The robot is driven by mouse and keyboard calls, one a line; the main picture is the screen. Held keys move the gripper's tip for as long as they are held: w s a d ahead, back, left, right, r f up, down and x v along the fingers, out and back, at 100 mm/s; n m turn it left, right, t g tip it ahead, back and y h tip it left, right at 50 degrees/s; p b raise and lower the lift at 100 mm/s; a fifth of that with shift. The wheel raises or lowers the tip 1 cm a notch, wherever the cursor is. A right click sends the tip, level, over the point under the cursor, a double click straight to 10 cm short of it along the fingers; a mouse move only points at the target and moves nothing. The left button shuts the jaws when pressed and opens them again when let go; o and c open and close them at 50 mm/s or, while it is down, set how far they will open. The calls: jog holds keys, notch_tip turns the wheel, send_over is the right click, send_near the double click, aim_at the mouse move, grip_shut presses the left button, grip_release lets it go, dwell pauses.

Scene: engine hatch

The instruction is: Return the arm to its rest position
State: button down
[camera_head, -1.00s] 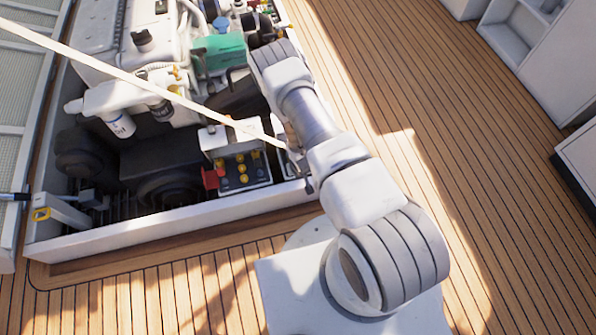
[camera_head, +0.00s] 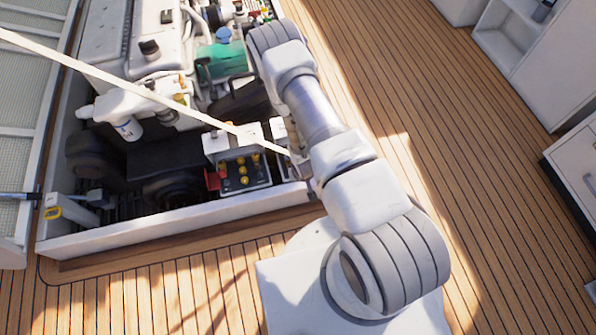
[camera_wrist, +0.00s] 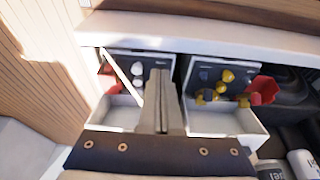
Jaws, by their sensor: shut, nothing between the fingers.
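My gripper (camera_wrist: 160,100) shows in the wrist view with its two grey fingers together and nothing between them. It is over the battery area at the edge of the engine hatch. My white arm (camera_head: 318,115) reaches up from its base in the head view, bent at the far joint near the hatch's right side. The gripper itself is mostly hidden behind the arm there.
The open engine hatch (camera_head: 165,218) holds the engine, a battery with yellow caps (camera_head: 243,172) and a green part (camera_head: 222,62). A long pale bar (camera_head: 130,78) slants across it. White cabinets (camera_head: 520,50) stand at right; plank deck between is clear.

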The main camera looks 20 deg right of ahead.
jog(key=shift+s+r, duration=0.3)
dwell(0.4)
jog(key=w+r+t, duration=0.1)
jog(key=w+r, duration=0.4)
jog(key=r, duration=0.8)
jog(key=w+r, duration=0.4)
jog(key=r, duration=0.9)
jog(key=w+v, duration=0.1)
jog(key=v, duration=2.6)
jog(key=s+r+t, duration=0.1)
jog(key=s+r, duration=0.3)
jog(key=s, duration=0.4)
jog(key=s+r, duration=0.4)
jog(key=s, duration=0.3)
notch_tip(320, 180, up, 21)
jog(key=p, duration=2.1)
jog(key=shift+d, duration=0.4)
